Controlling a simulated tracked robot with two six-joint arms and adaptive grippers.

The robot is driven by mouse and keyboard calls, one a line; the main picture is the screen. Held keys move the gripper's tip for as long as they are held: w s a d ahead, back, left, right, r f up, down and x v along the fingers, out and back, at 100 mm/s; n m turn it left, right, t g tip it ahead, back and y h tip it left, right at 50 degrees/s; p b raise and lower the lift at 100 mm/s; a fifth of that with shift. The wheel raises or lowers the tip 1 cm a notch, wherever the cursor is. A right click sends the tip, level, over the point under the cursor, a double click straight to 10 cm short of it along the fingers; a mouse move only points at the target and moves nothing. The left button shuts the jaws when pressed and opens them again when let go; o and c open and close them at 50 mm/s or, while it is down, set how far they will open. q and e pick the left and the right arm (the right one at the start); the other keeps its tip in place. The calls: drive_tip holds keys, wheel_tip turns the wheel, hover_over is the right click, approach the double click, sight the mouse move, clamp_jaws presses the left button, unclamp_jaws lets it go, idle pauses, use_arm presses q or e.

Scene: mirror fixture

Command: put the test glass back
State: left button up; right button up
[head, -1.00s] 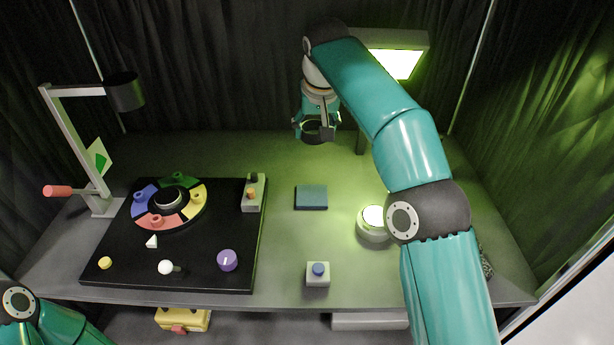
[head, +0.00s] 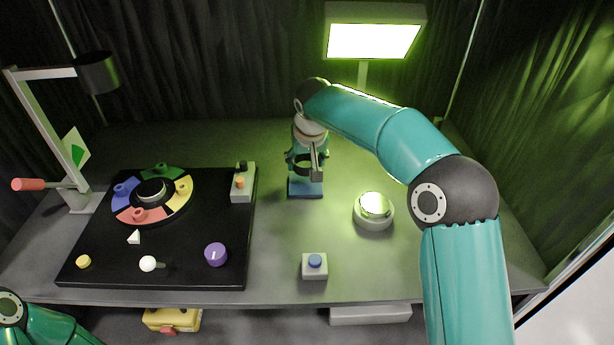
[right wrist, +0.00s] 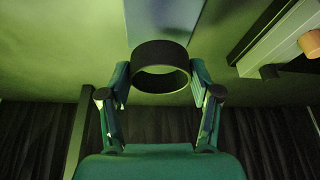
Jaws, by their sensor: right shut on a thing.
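My right gripper (head: 306,166) is shut on the test glass, seen as a dark round ring (right wrist: 160,68) between the fingertips in the right wrist view. The ring is seen at a slant, and I look through its opening at the green-lit table. A flat blue pad (head: 305,190) lies on the table; in the head view the gripper overlaps its back part. In the right wrist view the pad (right wrist: 165,18) shows beyond the ring. The ring appears held above the table; its exact height I cannot tell. My left gripper is not in view, only part of that arm.
A black board (head: 200,270) with a coloured wheel and knobs stands left. A switch box (head: 242,186) is close left of the pad. A round mirror unit (head: 374,211) stands right, a blue-button box (head: 314,266) in front, and a lit panel (head: 374,40) behind.

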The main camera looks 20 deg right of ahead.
sight(306, 184)
drive_tip(key=shift+f, duration=2.2)
drive_tip(key=shift+f, duration=0.15)
drive_tip(key=o, duration=1.4)
drive_tip(key=shift+s, duration=0.1)
drive_tip(key=v, duration=1.2)
drive_tip(key=shift+b, duration=0.3)
